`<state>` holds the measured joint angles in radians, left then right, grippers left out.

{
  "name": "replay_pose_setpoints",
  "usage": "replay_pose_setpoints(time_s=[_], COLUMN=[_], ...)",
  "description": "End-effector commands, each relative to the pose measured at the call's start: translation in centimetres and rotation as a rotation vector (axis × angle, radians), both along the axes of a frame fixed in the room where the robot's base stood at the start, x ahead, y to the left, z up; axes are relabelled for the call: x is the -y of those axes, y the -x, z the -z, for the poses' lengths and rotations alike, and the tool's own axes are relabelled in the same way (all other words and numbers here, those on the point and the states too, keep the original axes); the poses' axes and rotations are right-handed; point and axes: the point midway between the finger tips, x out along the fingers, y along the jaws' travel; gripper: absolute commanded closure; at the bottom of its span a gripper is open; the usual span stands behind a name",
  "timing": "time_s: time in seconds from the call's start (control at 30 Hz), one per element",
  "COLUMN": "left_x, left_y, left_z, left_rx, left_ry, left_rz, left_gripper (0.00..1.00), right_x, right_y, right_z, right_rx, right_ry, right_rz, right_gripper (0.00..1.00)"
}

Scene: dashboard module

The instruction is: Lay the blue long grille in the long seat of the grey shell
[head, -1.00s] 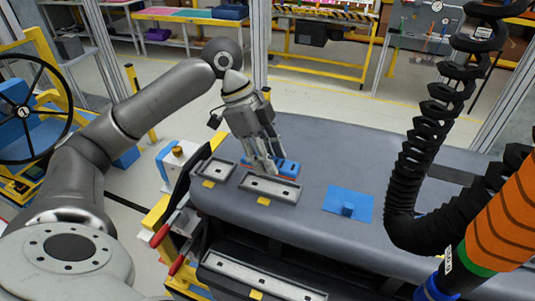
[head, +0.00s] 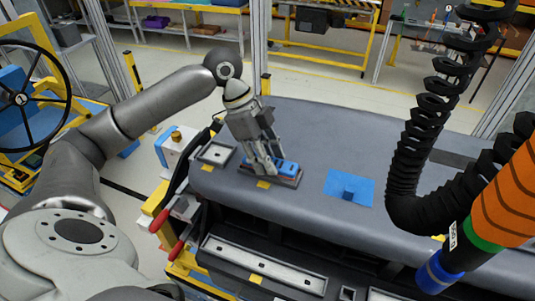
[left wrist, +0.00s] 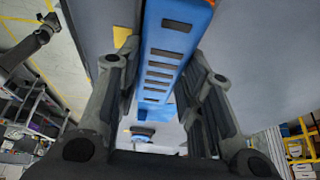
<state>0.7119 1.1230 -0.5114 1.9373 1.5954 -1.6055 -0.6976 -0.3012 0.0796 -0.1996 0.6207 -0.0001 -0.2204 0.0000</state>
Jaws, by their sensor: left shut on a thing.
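The blue long grille (head: 287,167) is a slotted bar, held between the fingers of my left gripper (head: 267,168). In the left wrist view the grille (left wrist: 168,62) runs lengthwise between the two fingers, with a row of dark slots facing the camera. In the head view it is over the long dark-rimmed seat (head: 284,182) on the grey shell (head: 310,130), roughly lined up with it. The gripper and grille hide most of the seat. I cannot tell whether the grille touches its floor. My right gripper is not in view.
A smaller seat (head: 215,153) lies left of the long seat. A long pale tray (head: 262,265) is below in front. A black coiled hose (head: 425,140) hangs at right.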

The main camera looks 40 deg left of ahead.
Motion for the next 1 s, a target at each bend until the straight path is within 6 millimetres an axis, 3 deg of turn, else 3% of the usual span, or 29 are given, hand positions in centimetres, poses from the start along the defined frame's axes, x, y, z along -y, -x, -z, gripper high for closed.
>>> replay_pose_setpoints(time_s=[0.3, 0.33, 0.5, 0.83, 1.0], left_x=[0.1, 0.1, 0.1, 0.0, -0.7], left_y=[0.2, 0.2, 0.2, 0.1, 0.2], left_z=[0.5, 0.5, 0.6, 0.3, -1.4], left_rx=[-0.011, -0.011, -0.013, -0.008, -0.003], left_ry=[-0.001, -0.002, -0.002, -0.001, -0.002], left_rz=[0.003, 0.003, 0.003, 0.001, -0.001], left_gripper=[0.89, 0.61, 0.40, 0.40, 0.40], right_x=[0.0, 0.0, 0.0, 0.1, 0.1], right_y=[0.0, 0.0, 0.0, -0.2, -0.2], right_z=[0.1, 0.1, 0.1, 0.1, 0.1], right_rx=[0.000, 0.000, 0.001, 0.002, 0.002], right_ry=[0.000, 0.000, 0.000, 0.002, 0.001], right_rz=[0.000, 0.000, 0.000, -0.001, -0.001], right_gripper=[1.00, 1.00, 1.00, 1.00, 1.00])
